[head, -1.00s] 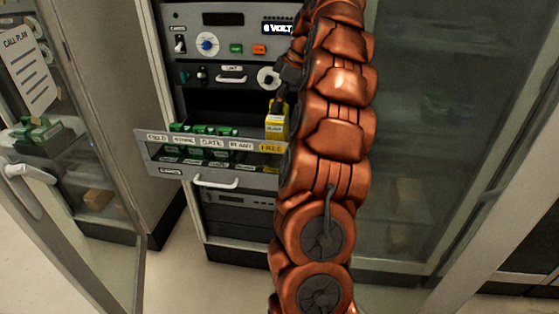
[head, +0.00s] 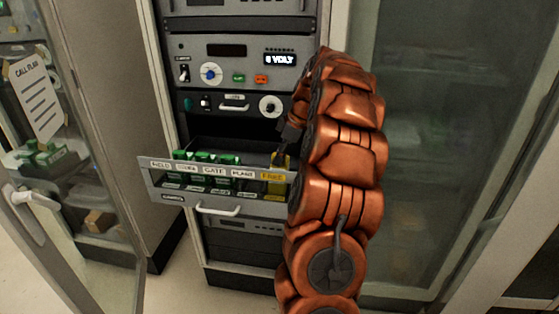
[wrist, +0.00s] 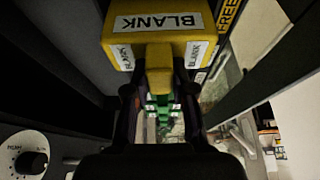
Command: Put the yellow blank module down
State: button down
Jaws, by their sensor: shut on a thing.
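The yellow blank module (wrist: 160,28) fills the top of the wrist view, with BLANK labels on its faces. My gripper (wrist: 157,85) is shut on its narrow yellow grip. In the head view the module (head: 279,160) is low in the open drawer (head: 212,207), at the right end behind the yellow FREE label (head: 272,177). Yellow also shows through the gap under that label. My gripper (head: 282,152) is just above the drawer front, partly hidden by my arm. Whether the module rests on the drawer floor cannot be told.
Several green modules (head: 205,158) stand in the drawer to the left, behind the other labels. An open glass door (head: 100,215) stands at left, and a glass panel (head: 445,130) is at right.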

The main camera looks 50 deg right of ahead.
jog(key=shift+f, duration=1)
jog(key=shift+f, duration=0.2)
jog(key=c, duration=1)
grip_release()
jog(key=shift+b+v, duration=1.5)
jog(key=shift+v, duration=4.65)
jog(key=shift+w+r, duration=0.1)
